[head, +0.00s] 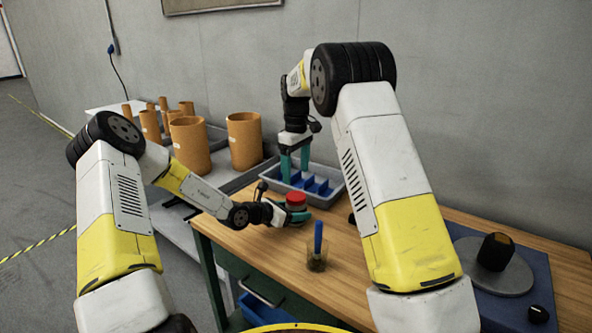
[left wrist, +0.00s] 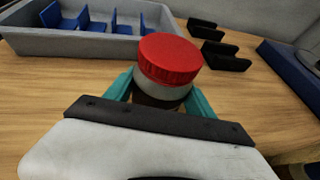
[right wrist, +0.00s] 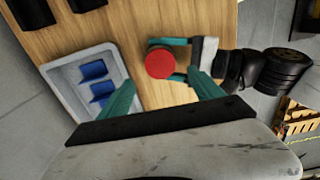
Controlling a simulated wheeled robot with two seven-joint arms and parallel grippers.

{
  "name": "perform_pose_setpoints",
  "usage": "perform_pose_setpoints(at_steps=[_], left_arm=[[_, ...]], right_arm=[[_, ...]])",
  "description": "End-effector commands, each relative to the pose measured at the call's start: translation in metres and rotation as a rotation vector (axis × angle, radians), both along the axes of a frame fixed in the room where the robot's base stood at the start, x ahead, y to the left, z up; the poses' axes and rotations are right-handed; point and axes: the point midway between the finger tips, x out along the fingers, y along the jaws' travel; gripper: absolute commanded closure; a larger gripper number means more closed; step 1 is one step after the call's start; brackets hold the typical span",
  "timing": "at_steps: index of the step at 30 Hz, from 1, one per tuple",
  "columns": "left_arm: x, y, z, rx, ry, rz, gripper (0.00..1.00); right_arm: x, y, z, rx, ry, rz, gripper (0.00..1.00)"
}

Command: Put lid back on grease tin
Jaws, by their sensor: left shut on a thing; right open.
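The grease tin (left wrist: 158,92) has a grey side and a dark lower part. A red lid with a ridged rim (left wrist: 168,58) sits on top of it; I cannot tell how firmly it is seated. The red lid also shows in the head view (head: 296,198) and from above in the right wrist view (right wrist: 159,62). My left gripper (head: 297,214) is shut around the tin, low at the table, its teal fingers on either side. My right gripper (head: 294,164) is open and empty, pointing down above the tray, behind the tin; its fingers straddle empty space in the right wrist view (right wrist: 163,90).
A grey tray (head: 336,199) with blue dividers stands behind the tin. A clear jar (head: 317,264) with a blue-handled tool is in front. A dark object (head: 495,251) rests on a round plate at right. Copper-coloured rolls (head: 244,142) stand at back left. Bare wood (head: 375,280) lies beside the jar.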

Motion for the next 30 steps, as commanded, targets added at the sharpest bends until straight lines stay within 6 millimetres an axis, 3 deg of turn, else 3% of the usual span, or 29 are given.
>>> perform_pose_setpoints(at_steps=[10,22,30], left_arm=[[0.000,0.000,0.001,-0.001,-0.001,0.000,1.00],[0.000,0.000,0.001,0.000,-0.001,0.000,1.00],[0.000,0.000,0.001,0.000,-0.001,0.000,1.00]], right_arm=[[0.000,0.000,-0.005,0.000,0.001,-0.002,0.25],[-0.001,0.000,-0.063,-0.001,0.004,-0.003,0.25],[0.000,0.000,-0.080,0.000,0.000,-0.003,0.25]])
